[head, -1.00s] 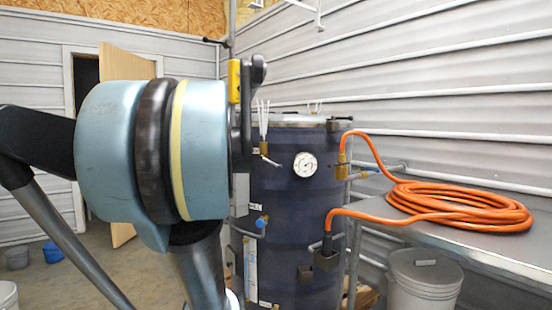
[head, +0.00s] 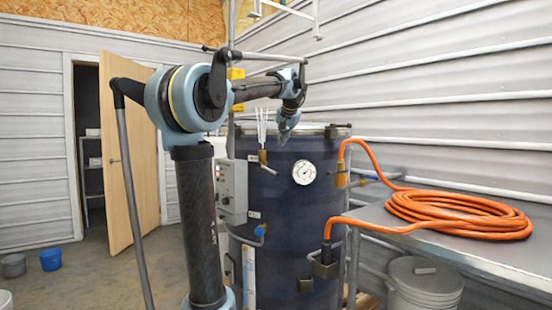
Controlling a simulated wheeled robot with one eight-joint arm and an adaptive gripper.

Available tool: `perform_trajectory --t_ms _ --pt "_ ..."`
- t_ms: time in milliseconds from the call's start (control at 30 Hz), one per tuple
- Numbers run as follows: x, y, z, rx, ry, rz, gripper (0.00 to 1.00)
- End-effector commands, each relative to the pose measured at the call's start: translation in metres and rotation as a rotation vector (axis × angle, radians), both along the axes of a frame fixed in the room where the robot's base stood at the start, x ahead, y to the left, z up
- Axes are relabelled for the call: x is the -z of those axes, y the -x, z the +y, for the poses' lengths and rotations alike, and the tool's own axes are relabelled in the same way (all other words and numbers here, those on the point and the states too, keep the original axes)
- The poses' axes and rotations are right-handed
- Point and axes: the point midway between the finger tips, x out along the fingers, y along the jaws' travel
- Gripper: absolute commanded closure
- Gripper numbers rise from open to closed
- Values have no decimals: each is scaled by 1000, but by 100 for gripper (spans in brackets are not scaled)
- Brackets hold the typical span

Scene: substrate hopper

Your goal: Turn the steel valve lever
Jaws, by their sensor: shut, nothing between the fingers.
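A dark blue drum (head: 290,215) stands in the middle of the head view with small valves on it. A thin steel lever (head: 269,170) slants down to the right from a brass fitting (head: 262,156) on the drum's upper front. My gripper (head: 283,139) is shut and empty. It points down in front of the drum's rim, above and to the right of the lever, and looks apart from it. How far in front of the drum it is, I cannot tell.
A round gauge (head: 304,172) sits right of the lever. An orange hose (head: 460,212) runs from a brass valve (head: 341,176) to a coil on a grey bench (head: 400,222). A grey control box (head: 233,188) is left of the drum. Open floor lies at the left.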

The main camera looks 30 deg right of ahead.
Motion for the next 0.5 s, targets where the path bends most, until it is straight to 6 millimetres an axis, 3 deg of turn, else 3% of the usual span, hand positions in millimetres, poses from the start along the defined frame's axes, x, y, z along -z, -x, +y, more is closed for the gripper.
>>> perform_trajectory --t_ms 500 --pt "62 -50 -17 -3 0 2 100"
